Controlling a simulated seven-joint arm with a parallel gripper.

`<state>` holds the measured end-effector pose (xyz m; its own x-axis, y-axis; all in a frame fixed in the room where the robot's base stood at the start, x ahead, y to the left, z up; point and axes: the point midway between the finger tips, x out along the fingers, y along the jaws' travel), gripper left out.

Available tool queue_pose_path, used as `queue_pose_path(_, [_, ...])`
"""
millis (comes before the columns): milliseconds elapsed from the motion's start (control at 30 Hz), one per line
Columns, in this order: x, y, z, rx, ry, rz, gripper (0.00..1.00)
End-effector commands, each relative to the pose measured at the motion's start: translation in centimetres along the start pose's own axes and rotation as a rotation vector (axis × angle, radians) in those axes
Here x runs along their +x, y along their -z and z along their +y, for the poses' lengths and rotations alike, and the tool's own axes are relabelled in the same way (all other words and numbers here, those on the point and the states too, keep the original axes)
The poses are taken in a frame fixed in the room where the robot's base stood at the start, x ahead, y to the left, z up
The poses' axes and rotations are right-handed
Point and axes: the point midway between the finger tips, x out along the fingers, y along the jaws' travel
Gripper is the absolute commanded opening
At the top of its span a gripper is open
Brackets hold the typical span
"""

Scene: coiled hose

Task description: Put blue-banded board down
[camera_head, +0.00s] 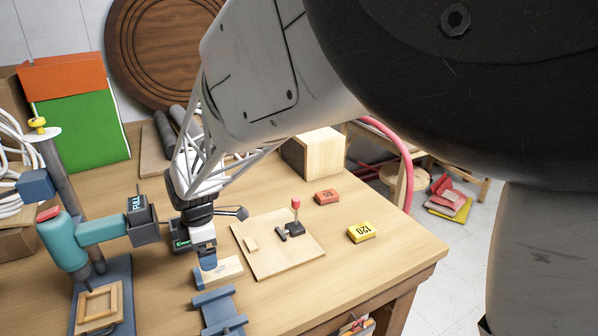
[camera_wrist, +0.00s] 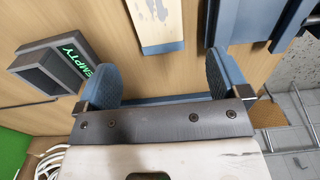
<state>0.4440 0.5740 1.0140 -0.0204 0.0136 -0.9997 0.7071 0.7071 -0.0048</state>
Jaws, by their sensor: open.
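The blue-banded board (camera_head: 226,272) is a pale wooden piece lying on the workbench, just below my gripper in the head view. In the wrist view the board (camera_wrist: 156,18) shows at the top centre, with a bluish band near its lower end. My gripper (camera_head: 207,258) is over the board's left part and hides some of it. In the wrist view my gripper (camera_wrist: 162,70) has its two blue fingers wide apart, with nothing held between them. The board's near end lies ahead of the gap between the fingers. I cannot tell whether a finger touches it.
A blue rack (camera_head: 219,308) stands in front of the board. A dark EMPTY tray (camera_wrist: 50,68) and a FULL box (camera_head: 142,229) are to the left, near a teal drill-like stand (camera_head: 65,243).

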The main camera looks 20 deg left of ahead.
Motion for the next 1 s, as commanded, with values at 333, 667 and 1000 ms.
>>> queue_pose_path(333, [-0.2,-3.4,0.0,0.001,-0.004,0.092,0.94])
queue_pose_path(667, [-0.2,-3.5,0.0,0.0,-0.005,0.097,0.94])
queue_pose_path(1000, [1.9,-3.3,0.0,0.0,-0.003,0.097,0.94])
